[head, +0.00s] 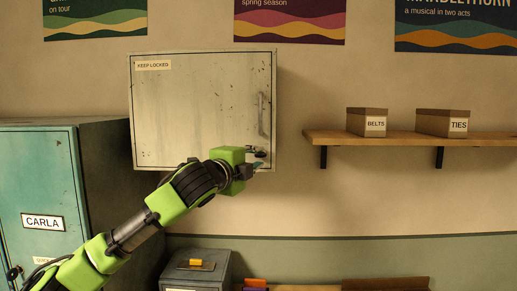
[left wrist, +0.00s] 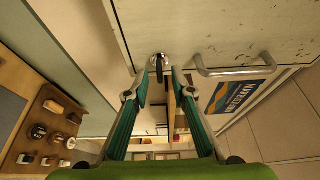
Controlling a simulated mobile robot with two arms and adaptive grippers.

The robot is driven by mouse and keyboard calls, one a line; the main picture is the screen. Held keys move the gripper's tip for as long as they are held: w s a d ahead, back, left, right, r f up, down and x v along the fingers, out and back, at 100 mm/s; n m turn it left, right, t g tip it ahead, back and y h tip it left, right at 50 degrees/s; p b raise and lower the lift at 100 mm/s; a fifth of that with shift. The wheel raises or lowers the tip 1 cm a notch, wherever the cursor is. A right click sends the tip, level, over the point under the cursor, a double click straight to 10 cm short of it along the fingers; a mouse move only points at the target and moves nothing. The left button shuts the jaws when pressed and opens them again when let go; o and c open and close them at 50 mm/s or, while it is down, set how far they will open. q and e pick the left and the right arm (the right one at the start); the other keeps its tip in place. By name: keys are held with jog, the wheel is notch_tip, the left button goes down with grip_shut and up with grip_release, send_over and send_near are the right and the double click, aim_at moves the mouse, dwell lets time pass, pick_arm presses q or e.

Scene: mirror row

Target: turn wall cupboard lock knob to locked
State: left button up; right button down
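The wall cupboard (head: 200,110) is a worn pale metal box, its door shut, with a "KEEP LOCKED" label. Its lock knob (left wrist: 157,62) is a round silver plate with a dark grip, low on the door below the bar handle (head: 261,114). My left gripper (head: 258,162) is at the door's lower right corner, largely covering the knob in the head view. In the left wrist view its teal fingers (left wrist: 159,74) are spread, with the knob just ahead between the tips and a gap on both sides. The lock's markings cannot be read. My right gripper is not in view.
The bar handle (left wrist: 240,71) is close beside the fingers in the left wrist view. A teal locker (head: 40,180) labelled "CARLA" stands at left. A wooden shelf (head: 400,138) holds the BELTS and TIES boxes at right. The wall between cupboard and shelf is clear.

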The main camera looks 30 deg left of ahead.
pick_arm(q)
jog(key=shift+w+a, duration=0.2)
jog(key=shift+w, duration=0.8)
grip_shut()
